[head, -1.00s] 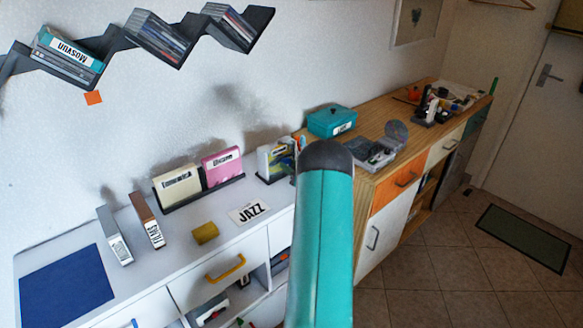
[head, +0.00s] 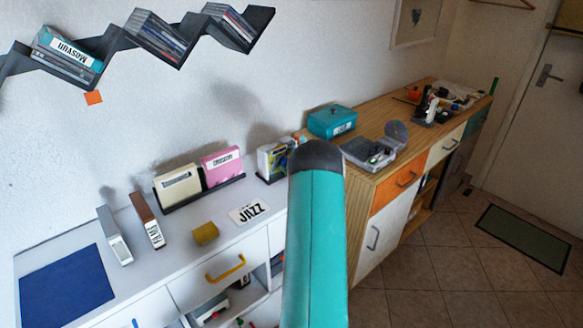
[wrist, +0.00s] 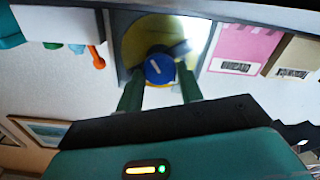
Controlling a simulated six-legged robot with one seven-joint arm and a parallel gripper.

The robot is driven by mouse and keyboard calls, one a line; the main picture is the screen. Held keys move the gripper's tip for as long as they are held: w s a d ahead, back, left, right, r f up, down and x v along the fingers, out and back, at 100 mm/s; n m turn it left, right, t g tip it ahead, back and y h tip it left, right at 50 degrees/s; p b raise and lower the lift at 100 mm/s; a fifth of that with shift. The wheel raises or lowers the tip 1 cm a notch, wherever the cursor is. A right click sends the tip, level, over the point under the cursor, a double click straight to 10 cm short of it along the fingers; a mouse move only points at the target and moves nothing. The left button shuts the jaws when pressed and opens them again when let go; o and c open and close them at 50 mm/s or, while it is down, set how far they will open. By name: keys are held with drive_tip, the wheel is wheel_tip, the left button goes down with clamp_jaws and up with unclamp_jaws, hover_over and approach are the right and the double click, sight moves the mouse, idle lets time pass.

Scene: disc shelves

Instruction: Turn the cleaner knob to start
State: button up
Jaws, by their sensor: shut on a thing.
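The blue round knob (wrist: 159,68) with a white pointer mark shows in the wrist view, in front of a yellow disc (wrist: 134,42) on the grey disc cleaner (wrist: 112,50). The pointer mark is tilted slightly off upright in this view. My gripper (wrist: 160,86) has its two green fingers on either side of the knob, shut on it. In the head view my teal arm hides the gripper and the knob.
A pink box (head: 222,164) and a cream box (head: 178,188) stand left of that unit. A JAZZ card (head: 249,212) and yellow block (head: 205,233) lie on the white cabinet top. A teal box (head: 332,121) stands on the wooden counter to the right.

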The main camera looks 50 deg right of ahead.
drive_tip(key=n, duration=0.7)
drive_tip(key=shift+a, duration=0.1)
drive_tip(key=n, duration=0.7)
drive_tip(key=shift+n, duration=0.4)
drive_tip(key=n, duration=0.3)
drive_tip(key=shift+f+n, duration=0.1)
drive_tip(key=shift+n, duration=0.2)
drive_tip(key=n, duration=0.3)
drive_tip(key=shift+n, duration=0.3)
drive_tip(key=n, duration=0.4)
drive_tip(key=shift+n, duration=1.6)
